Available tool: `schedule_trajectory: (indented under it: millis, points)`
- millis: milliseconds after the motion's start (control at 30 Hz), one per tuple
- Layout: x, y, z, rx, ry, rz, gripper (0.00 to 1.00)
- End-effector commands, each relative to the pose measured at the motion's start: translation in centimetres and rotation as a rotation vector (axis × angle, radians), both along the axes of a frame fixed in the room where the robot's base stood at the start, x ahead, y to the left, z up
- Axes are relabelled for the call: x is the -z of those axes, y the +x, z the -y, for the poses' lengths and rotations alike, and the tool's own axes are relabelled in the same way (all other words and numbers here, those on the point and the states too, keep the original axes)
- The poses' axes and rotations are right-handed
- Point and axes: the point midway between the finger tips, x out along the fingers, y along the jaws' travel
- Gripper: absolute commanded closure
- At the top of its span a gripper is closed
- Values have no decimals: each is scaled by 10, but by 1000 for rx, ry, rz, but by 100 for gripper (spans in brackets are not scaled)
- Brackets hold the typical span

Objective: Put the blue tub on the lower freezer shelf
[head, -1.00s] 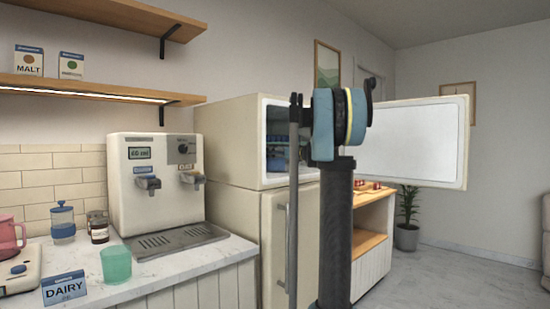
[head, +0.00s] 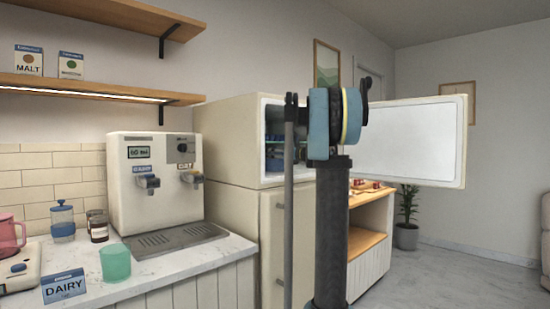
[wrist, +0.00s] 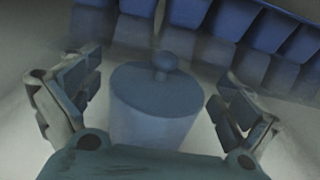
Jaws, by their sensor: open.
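A blue tub (wrist: 152,115) with a round lid and a small knob stands in the middle of the wrist view. My gripper (wrist: 158,104) is open, with one finger on each side of the tub. I see a gap between the tub and each finger. In the head view the freezer (head: 228,142) is open, its white-lined door (head: 410,142) swung out to the right. Blue shapes (head: 275,158) show inside, mostly hidden by my arm. My gripper does not show in the head view. I cannot tell which freezer shelf the tub stands on.
Several blue blocks or packs (wrist: 240,45) stand in a row behind the tub. A wooden cart (head: 368,240) stands beyond the freezer.

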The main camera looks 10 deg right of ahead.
Motion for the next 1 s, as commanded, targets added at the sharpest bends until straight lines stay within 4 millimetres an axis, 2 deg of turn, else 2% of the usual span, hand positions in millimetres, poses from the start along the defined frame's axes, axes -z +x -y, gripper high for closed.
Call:
schedule_trajectory:
  millis: [167,633,800,1000]
  points:
    - [-1,-13,11,3,0,0,2]
    - [-1,-81,60,2,0,0,2]
    - [-1,-93,69,1,0,0,2]
    - [-1,-97,71,-1,0,0,2]
